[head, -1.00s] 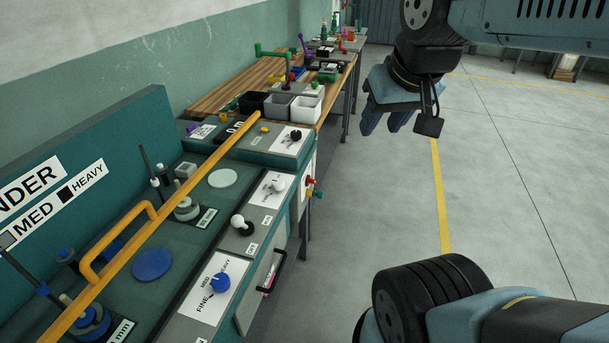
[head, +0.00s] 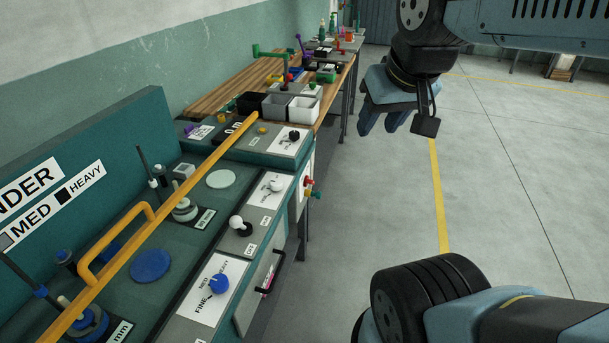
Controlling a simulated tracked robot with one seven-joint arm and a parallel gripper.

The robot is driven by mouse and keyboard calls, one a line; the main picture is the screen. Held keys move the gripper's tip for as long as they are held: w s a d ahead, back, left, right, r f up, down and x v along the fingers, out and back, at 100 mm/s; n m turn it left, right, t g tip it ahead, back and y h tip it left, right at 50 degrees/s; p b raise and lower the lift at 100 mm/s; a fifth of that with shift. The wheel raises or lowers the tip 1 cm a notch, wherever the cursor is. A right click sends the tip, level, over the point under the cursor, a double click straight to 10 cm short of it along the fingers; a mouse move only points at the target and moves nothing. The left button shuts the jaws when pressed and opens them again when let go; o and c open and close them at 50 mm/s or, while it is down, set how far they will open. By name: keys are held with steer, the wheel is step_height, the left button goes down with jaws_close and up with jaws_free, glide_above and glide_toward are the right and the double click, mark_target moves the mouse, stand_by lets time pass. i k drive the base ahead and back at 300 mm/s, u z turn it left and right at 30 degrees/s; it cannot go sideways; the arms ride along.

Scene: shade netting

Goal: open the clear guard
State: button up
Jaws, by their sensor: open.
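An orange bar (head: 185,190) with a raised orange loop handle (head: 117,240) runs diagonally over the deck of the green machine (head: 215,205). It looks like the edge of the clear guard; the clear pane itself cannot be made out, so I cannot tell its exact position. My gripper (head: 382,122) is open and empty, fingers pointing down over the floor. It is to the right of the machine and well apart from the bar and handle.
The machine's front panel carries a blue knob (head: 219,284), a white knob (head: 237,222) and a black knob (head: 294,135). A wooden bench (head: 235,83) with bins (head: 303,110) stands behind. The floor (head: 520,190) at right is clear.

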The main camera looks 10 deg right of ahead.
mark_target(95, 284)
steer(key=z, duration=1.75)
steer(key=i, duration=0.1)
steer(key=u, duration=3.5)
steer(key=k, duration=0.9)
steer(key=u, duration=0.15)
steer(key=i, duration=0.8)
